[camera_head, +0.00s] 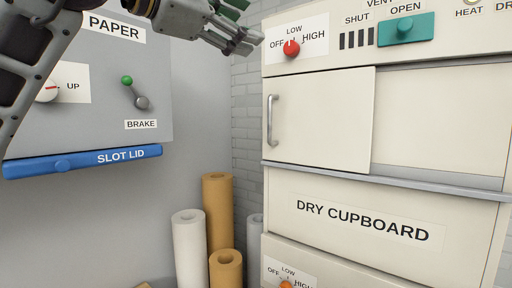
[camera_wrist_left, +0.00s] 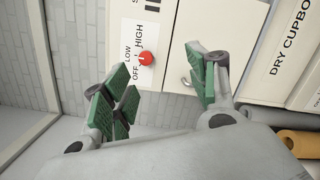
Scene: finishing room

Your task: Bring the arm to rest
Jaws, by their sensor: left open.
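My left arm comes in from the top left in the head view. My left gripper (camera_head: 246,30) hangs near the top, in front of the gap between the grey paper machine and the white dry cupboard. It is empty. In the left wrist view the green-padded fingers (camera_wrist_left: 165,90) stand wide apart with nothing between them. Behind them show the red knob (camera_wrist_left: 146,58) and the cupboard's sliding door (camera_wrist_left: 228,30). The gripper looks apart from the cupboard. My right gripper is in neither view.
The dry cupboard (camera_head: 400,262) has a red knob (camera_head: 291,48), a green vent slider (camera_head: 405,28) and a door handle (camera_head: 272,120). The paper machine (camera_head: 190,80) carries a brake lever (camera_head: 134,92) and a blue slot lid (camera_head: 85,160). Paper rolls (camera_head: 188,250) stand between them below.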

